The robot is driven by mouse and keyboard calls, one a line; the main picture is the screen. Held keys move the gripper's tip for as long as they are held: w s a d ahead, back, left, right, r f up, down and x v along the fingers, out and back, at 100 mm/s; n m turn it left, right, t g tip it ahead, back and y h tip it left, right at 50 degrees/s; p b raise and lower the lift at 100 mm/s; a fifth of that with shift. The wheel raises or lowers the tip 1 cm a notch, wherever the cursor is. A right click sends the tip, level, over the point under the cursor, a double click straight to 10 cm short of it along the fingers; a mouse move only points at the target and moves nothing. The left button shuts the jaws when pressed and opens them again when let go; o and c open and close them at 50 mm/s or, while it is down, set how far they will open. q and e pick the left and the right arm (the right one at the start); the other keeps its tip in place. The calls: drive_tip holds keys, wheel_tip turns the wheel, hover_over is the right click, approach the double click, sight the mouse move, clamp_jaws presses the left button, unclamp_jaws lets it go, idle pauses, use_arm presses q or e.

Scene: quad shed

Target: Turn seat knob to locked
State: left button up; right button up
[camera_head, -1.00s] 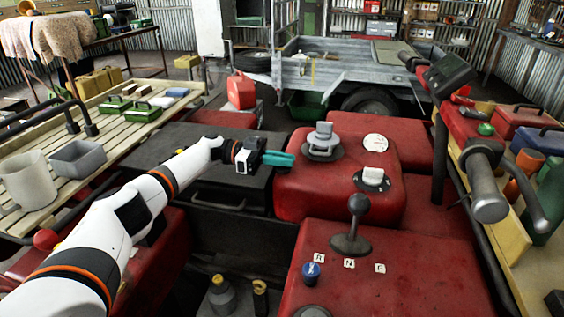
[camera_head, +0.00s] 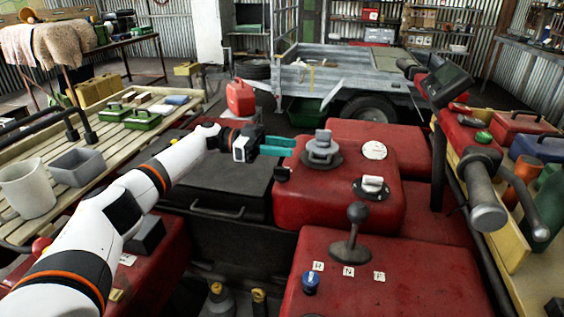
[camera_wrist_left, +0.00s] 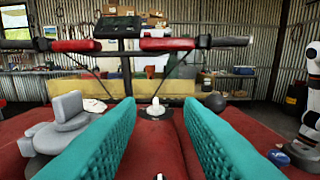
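My left gripper (camera_head: 278,146) has teal fingers and is over the red bodywork, beside a large grey knob (camera_head: 323,147) on a round dark base. In the left wrist view the fingers (camera_wrist_left: 157,108) are apart with nothing gripped between them. The grey knob (camera_wrist_left: 63,125) stands to the left of them there. A small white knob (camera_head: 372,184) on a dark disc sits on the same red panel. It shows beyond the fingers, between them, in the left wrist view (camera_wrist_left: 154,108). No label tells which is the seat knob. My right gripper is out of view.
A black ball-topped lever (camera_head: 354,233) and a blue knob (camera_head: 311,281) stand on the nearer red panel. A round white dial (camera_head: 374,150) lies behind the white knob. Handlebars (camera_head: 485,185) rise at right. A slatted rack (camera_head: 75,190) with boxes is at left.

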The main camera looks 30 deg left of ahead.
sight(282, 167)
use_arm(q)
wheel_tip(282, 167, up, 4)
drive_tip(key=shift+r, duration=0.15)
idle(0.5)
